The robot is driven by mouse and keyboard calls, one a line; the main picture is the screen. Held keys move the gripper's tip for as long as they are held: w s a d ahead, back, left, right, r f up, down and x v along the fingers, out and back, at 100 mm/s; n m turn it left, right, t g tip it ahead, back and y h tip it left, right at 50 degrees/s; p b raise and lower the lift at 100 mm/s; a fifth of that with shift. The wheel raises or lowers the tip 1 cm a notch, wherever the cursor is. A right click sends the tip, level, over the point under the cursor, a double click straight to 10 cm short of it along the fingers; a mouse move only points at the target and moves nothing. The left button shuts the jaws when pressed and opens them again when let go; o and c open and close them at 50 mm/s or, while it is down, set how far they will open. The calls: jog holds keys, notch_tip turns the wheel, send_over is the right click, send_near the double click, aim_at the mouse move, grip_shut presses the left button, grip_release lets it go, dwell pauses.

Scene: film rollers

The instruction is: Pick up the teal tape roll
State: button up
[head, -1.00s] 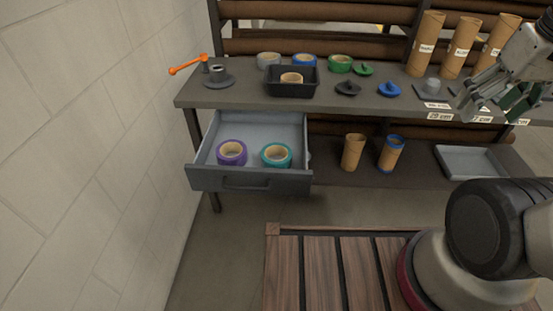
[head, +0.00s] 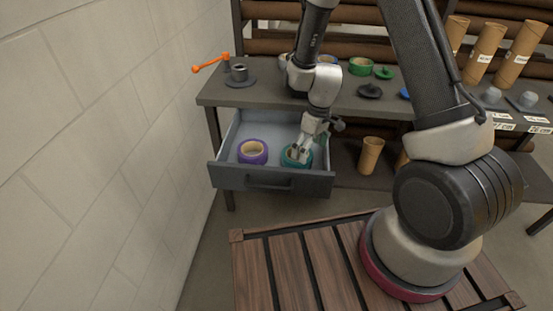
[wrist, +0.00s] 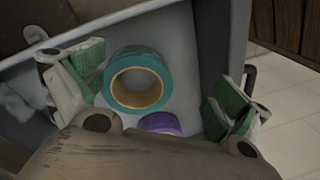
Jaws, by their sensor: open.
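The teal tape roll (head: 287,157) lies flat in the right half of the open grey drawer (head: 272,181). In the wrist view the teal tape roll (wrist: 158,73) shows whole, with its tan core. A purple tape roll (head: 253,152) lies to its left in the drawer; part of it also shows in the wrist view (wrist: 160,123). My gripper (head: 300,154) is over the teal roll and partly hides it in the head view. Its green-padded fingers (wrist: 158,85) are spread wide in the wrist view, one on each side of the roll, holding nothing.
The bench top (head: 240,98) is above and behind the drawer. It holds an orange-handled crank (head: 211,64), a green roll (head: 361,66) and dark parts. A cardboard tube (head: 370,155) stands on the lower shelf. The drawer walls are close around my gripper.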

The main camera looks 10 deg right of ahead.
jog(key=w+f+n, duration=0.1)
jog(key=f, duration=0.1)
jog(key=w+a+f+n+t, duration=0.1)
jog(key=w+f, duration=0.1)
jog(key=w+a+f+n, duration=0.1)
jog(key=w+f, duration=0.1)
jog(key=f, duration=0.1)
jog(key=shift+a+t, duration=0.25)
jog(key=shift+t, duration=0.15)
jog(key=c, duration=0.8)
jog(key=shift+c, duration=0.4)
jog(key=shift+r, duration=0.2)
